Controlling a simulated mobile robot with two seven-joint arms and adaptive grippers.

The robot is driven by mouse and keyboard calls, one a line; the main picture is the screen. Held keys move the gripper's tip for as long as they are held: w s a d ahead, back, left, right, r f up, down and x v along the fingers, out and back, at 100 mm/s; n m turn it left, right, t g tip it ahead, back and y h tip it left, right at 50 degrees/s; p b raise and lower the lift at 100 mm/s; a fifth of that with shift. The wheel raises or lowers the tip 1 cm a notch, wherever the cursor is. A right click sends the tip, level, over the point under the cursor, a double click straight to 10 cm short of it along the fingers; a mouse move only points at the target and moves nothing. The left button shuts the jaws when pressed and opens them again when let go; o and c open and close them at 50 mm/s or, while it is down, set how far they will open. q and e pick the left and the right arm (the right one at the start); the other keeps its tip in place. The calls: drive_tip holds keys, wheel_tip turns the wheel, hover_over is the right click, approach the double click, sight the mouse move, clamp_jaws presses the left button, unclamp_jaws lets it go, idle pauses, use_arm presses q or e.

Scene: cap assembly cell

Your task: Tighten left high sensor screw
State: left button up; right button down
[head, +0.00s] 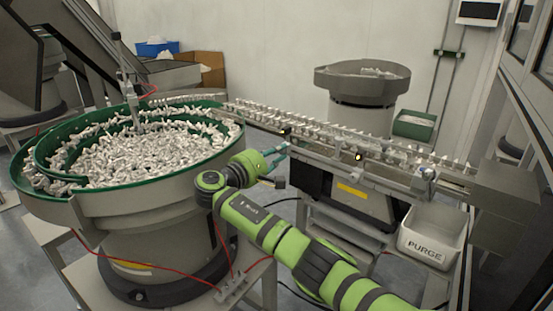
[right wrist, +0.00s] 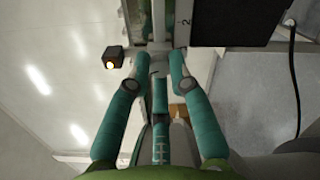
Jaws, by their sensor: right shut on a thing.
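My right gripper (head: 284,150) has green-teal fingers and reaches the near side of the feed rail, close to its left end. In the right wrist view its fingers (right wrist: 159,58) are closed in around a small part at the edge of the rail mount. That part sits where the left high sensor screw would be, but it is mostly hidden by the fingertips. A small black sensor box (right wrist: 114,56) with a lit face is just left of the fingers, apart from them. A yellow-lit sensor (head: 358,157) shows further right on the rail. My left gripper is out of view.
A large green-rimmed bowl (head: 84,207) full of white caps stands left of my right arm. The feed rail (head: 330,157) carries a row of caps to the right. A white PURGE bin (head: 428,246) stands below the rail's right part. A grey hopper (head: 362,82) stands behind.

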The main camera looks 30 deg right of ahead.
drive_tip(key=shift+a+f+m+b, duration=0.1)
drive_tip(key=shift+m+b, duration=1.2)
drive_tip(key=shift+m, duration=0.5)
drive_tip(key=c, duration=1.1)
unclamp_jaws()
drive_tip(key=shift+w, duration=0.1)
